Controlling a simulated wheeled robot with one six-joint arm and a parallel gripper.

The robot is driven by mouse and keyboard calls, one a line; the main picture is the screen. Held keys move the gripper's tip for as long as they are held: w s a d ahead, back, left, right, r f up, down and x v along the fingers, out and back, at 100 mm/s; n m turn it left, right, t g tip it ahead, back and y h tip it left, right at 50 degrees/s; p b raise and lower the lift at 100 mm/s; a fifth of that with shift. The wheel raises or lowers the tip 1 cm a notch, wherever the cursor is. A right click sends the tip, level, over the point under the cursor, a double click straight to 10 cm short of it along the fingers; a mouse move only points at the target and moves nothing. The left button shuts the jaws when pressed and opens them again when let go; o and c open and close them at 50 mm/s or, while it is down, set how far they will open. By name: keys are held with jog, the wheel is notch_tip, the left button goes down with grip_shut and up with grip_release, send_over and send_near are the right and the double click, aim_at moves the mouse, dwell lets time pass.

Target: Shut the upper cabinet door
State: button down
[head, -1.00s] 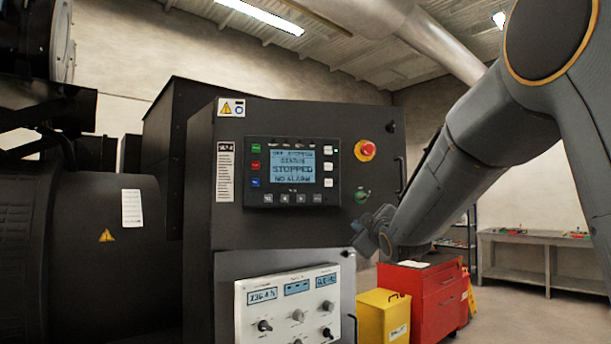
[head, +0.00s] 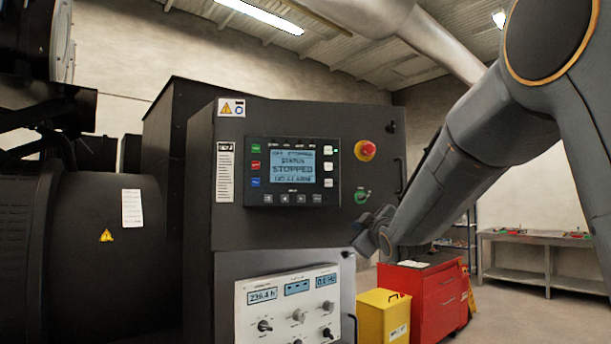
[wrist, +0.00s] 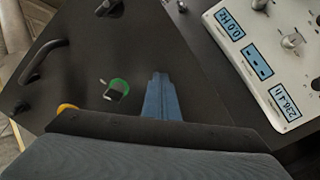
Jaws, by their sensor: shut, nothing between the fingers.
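The upper cabinet door (head: 350,120) is a dark panel with a lit display reading "STOPPED", a red emergency stop and a green-ringed switch. It fills the middle of the head view. Its right edge reaches past the lower white panel, but how far it stands open is hard to judge. A bar handle (wrist: 42,62) sits near the door's free edge in the wrist view. My gripper (head: 362,240) is at the door's lower right, below the green-ringed switch (wrist: 117,90). Its blue-grey fingers (wrist: 160,98) are shut and empty, over the door face. Whether they touch it is unclear.
Below the door is a white control panel (head: 289,310) with knobs and small displays. A yellow box (head: 383,317) and a red tool cabinet (head: 437,303) stand to the right on the floor. A workbench (head: 530,240) is farther back. The dark generator (head: 110,270) stands left.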

aim_at(332, 223)
dwell(0.3)
jog(key=shift+w+a+b, duration=1.2)
jog(key=shift+w+a, duration=0.5)
jog(key=shift+w, duration=3.4)
jog(key=shift+w+a+b, duration=1.2)
jog(key=shift+w+a, duration=0.45)
jog(key=shift+w, duration=3.45)
jog(key=shift+s+d+b, duration=0.15)
jog(key=shift+s+b, duration=0.65)
jog(key=shift+s, duration=0.7)
jog(key=shift+s+d+b, duration=0.2)
jog(key=shift+s+b, duration=0.65)
jog(key=shift+s, duration=0.65)
jog(key=shift+s+d+b, duration=0.15)
jog(key=shift+s+b, duration=0.65)
jog(key=shift+s, duration=0.7)
jog(key=shift+f, duration=0.1)
